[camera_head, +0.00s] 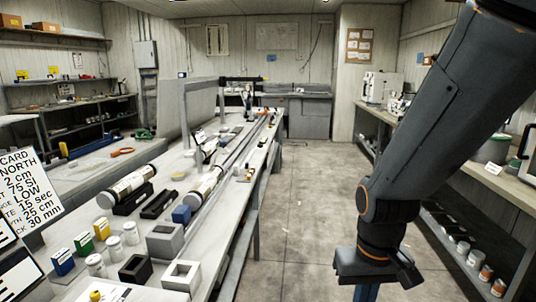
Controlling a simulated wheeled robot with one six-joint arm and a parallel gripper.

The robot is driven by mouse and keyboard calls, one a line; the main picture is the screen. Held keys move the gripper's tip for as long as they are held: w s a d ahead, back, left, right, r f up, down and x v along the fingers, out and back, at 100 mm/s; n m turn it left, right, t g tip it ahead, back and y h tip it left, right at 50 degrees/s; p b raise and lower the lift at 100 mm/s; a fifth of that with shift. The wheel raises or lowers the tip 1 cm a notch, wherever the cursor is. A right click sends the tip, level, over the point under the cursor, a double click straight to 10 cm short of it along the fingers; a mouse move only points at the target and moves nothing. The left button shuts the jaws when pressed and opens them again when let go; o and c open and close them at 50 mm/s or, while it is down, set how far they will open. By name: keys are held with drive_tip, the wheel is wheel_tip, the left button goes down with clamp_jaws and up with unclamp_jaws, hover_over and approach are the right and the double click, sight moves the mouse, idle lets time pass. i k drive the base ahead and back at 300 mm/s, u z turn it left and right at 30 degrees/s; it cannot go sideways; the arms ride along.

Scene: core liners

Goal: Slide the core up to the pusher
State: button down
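A long bench (196,254) runs away from me on the left. Two pale cylinders with dark bands lie on it: a left cylinder (126,188) and a right cylinder (202,186). The right one lies at the near end of a long straight rail (236,154). I cannot tell which cylinder is the core, or pick out the pusher. My gripper (364,292) hangs pointing down over the floor right of the bench, well apart from both cylinders. Its fingertips are too dark and too low in the picture to tell their opening.
Small boxes, white jars (96,265), a blue block (181,214) and open square blocks (181,275) crowd the bench's near end. A printed card (22,185) stands at left. The floor aisle (310,190) is clear. A shelved counter (440,160) lines the right wall.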

sight(195, 198)
drive_tip(key=z, duration=0.4)
drive_tip(key=i, duration=1.75)
drive_tip(key=u, duration=0.5)
drive_tip(key=i, duration=1.2)
drive_tip(key=u, duration=0.9)
